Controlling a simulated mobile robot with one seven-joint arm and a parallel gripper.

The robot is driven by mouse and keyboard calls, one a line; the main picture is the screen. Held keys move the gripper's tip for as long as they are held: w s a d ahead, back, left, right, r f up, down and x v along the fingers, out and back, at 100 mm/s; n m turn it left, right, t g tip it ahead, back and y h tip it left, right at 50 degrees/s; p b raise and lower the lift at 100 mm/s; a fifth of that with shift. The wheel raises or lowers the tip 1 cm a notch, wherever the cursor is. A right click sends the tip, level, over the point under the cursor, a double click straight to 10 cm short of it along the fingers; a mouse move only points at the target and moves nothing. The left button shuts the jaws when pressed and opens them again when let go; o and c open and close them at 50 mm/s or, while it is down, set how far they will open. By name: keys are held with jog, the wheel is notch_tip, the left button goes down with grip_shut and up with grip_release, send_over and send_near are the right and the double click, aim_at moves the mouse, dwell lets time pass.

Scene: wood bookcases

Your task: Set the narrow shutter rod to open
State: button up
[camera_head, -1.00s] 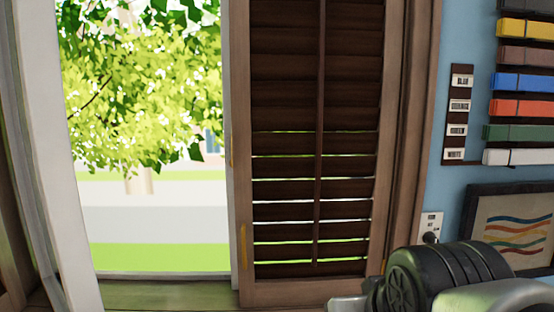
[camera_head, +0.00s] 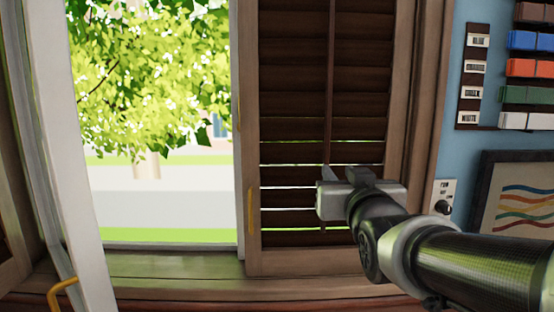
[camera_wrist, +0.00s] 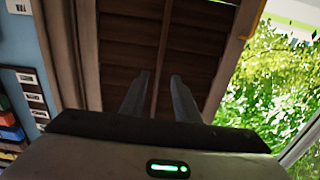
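The narrow shutter rod (camera_head: 330,75) is a thin, dark brown upright bar down the middle of the slatted shutter (camera_head: 285,102). Thin light gaps show between the lower slats, while the upper slats look closed. My gripper (camera_head: 343,172) is in front of the shutter's lower half and hides part of the rod. In the wrist view, the two fingers of my gripper (camera_wrist: 160,77) are apart, and the rod (camera_wrist: 161,52) appears between them, running away from the tips. I cannot tell whether the fingers touch it.
A white-framed window sash (camera_head: 62,150) with a yellow handle (camera_head: 62,290) stands open at left. Right of the shutter are a wall socket or switch plate (camera_head: 445,190), a framed picture (camera_head: 510,200), a label strip (camera_head: 472,80) and coloured boxes (camera_head: 527,67).

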aim_at(327, 158)
jog(key=w+p, duration=0.1)
jog(key=w, duration=1)
grip_shut()
